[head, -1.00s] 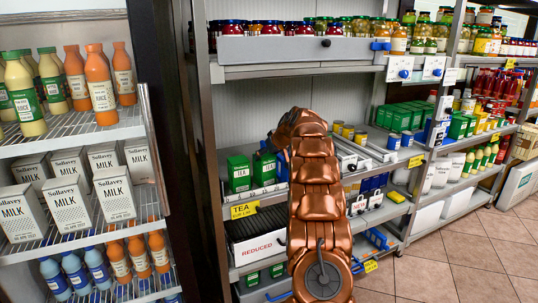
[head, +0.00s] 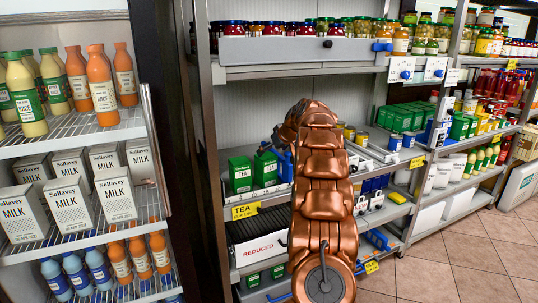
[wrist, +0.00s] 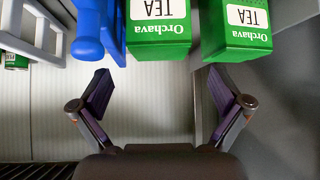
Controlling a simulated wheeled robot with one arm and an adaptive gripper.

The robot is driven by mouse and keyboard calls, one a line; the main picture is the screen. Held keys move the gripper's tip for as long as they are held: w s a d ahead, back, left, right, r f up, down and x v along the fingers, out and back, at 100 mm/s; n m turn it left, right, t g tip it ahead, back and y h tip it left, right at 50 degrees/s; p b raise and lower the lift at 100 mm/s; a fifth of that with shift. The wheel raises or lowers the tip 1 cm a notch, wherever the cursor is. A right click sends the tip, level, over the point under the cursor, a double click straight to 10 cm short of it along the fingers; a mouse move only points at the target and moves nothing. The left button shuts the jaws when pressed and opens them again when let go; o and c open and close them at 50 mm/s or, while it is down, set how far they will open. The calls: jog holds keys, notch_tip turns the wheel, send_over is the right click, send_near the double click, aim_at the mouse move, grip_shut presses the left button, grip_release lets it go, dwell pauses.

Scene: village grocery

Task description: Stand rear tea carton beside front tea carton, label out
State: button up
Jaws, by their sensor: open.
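Two green tea cartons with white labels stand side by side on the middle shelf, the left one (head: 240,174) behind the yellow TEA tag and the right one (head: 265,169) near my arm. Both labels face out. In the wrist view they appear upside down: one carton at the upper middle (wrist: 158,45) and one at the upper right (wrist: 237,40), with a narrow gap between them. My gripper (wrist: 160,75) is open and empty, its fingers spread below the cartons in that picture and apart from them.
A blue part (wrist: 93,35) stands close beside the middle carton in the wrist view, with a white frame (wrist: 38,25) farther left. A yellow TEA tag (head: 244,211) hangs on the shelf edge. A REDUCED tray (head: 258,244) sits below. A milk cooler is at the left.

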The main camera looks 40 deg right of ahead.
jog(key=d+v, duration=0.1)
jog(key=v, duration=0.7)
jog(key=shift+a, duration=0.5)
jog(key=shift+f, duration=0.1)
